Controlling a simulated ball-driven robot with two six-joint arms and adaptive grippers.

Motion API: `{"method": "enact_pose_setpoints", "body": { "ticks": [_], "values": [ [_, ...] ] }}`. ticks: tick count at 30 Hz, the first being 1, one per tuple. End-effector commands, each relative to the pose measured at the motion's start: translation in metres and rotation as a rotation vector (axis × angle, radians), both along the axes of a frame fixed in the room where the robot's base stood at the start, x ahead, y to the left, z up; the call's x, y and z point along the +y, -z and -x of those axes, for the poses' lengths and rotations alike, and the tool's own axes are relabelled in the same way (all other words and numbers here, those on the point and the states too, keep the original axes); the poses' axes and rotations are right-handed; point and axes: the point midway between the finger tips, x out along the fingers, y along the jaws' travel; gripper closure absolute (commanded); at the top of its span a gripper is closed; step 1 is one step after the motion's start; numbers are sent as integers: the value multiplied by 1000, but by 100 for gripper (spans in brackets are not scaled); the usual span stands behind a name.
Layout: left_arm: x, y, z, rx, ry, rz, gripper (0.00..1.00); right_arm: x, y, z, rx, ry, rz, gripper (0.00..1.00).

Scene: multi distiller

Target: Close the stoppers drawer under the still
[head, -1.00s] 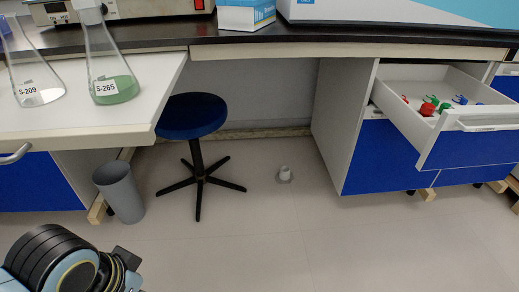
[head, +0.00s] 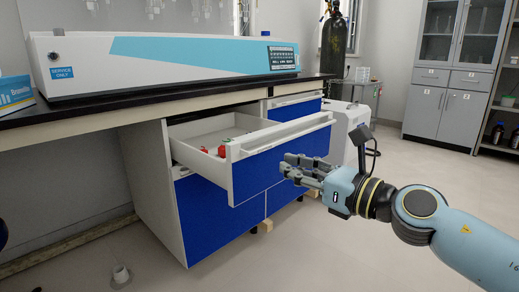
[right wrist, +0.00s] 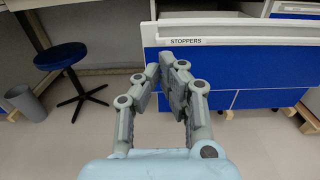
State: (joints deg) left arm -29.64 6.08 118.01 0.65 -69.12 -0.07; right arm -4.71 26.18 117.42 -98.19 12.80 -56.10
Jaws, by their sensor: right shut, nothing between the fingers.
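The stoppers drawer (head: 262,163) is pulled out of the cabinet under the bench. It has a blue front, white walls and a white handle bar (head: 278,134). Red stoppers (head: 221,152) show inside it; the front hides others. In the right wrist view the drawer front (right wrist: 260,68) bears the label STOPPERS (right wrist: 185,41). My right gripper (head: 285,167) is shut and empty, in front of the blue panel below the handle. In the right wrist view its fingertips (right wrist: 167,62) overlap the panel; I cannot tell whether they touch it. My left gripper is not in view.
The large white still (head: 170,62) stands on the dark bench top above the drawer. Another drawer (head: 297,106) beside it is shut. A blue stool (right wrist: 60,56) and a grey bin (right wrist: 25,101) stand left in the right wrist view. The floor at the right is open.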

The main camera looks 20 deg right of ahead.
Motion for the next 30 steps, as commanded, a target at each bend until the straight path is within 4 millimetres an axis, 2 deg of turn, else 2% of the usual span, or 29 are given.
{"method": "enact_pose_setpoints", "body": {
  "ticks": [1,6,12,17,30],
  "values": [
    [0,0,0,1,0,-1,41,4,-3,-12,-6,3,-6,100],
    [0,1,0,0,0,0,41,18,1,-44,-1,1,-4,100],
    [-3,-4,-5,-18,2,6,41,28,3,-68,1,0,-2,100],
    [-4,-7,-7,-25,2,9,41,31,2,-76,2,0,-1,100],
    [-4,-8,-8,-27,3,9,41,32,1,-79,1,0,-1,100]
  ]
}}
